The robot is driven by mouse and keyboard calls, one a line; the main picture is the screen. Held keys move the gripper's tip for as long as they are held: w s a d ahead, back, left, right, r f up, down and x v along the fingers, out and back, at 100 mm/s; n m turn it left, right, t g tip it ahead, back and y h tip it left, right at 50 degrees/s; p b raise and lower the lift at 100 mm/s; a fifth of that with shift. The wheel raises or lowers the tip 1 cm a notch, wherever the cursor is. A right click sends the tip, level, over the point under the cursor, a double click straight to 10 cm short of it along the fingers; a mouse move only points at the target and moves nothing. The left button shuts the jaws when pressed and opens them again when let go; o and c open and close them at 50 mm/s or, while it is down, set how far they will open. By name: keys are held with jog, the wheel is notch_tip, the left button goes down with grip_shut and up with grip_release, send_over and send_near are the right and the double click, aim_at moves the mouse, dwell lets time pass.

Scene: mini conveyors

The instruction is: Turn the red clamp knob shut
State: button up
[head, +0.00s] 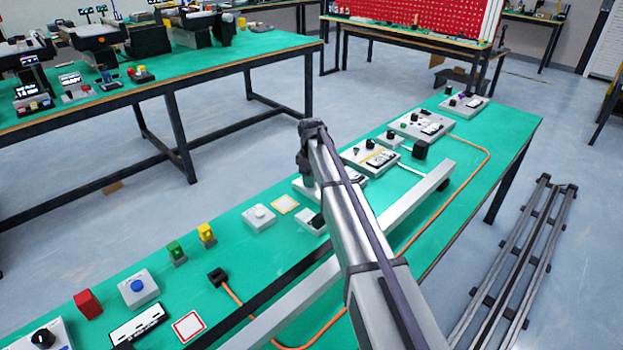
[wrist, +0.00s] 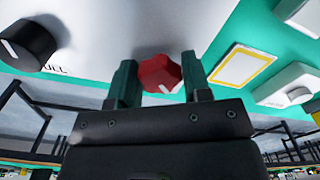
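The red clamp knob (wrist: 159,74) is in the upper middle of the wrist view, on a light panel (wrist: 130,25). My gripper (wrist: 160,82) has one dark green finger on each side of the knob. The fingers stand apart, with a narrow gap showing beside the knob, so it does not look gripped. In the head view my arm reaches over the green table, and the knob and fingertips are hidden behind it. The panel shows partly beside my arm (head: 302,186).
A black knob (wrist: 28,44) with a white mark sits left of the red knob. A yellow-framed plate (wrist: 243,66) and a white box (wrist: 287,88) lie to the right. A pale rail (head: 425,185) runs along the green table (head: 350,318), with an orange cable (head: 487,155) beside it.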

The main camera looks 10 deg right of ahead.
jog(key=c, duration=0.5)
jog(key=shift+c, duration=0.2)
jog(key=shift+m, duration=0.3)
jog(key=m, duration=1.2)
jog(key=shift+d, duration=0.1)
jog(key=shift+m, duration=2.2)
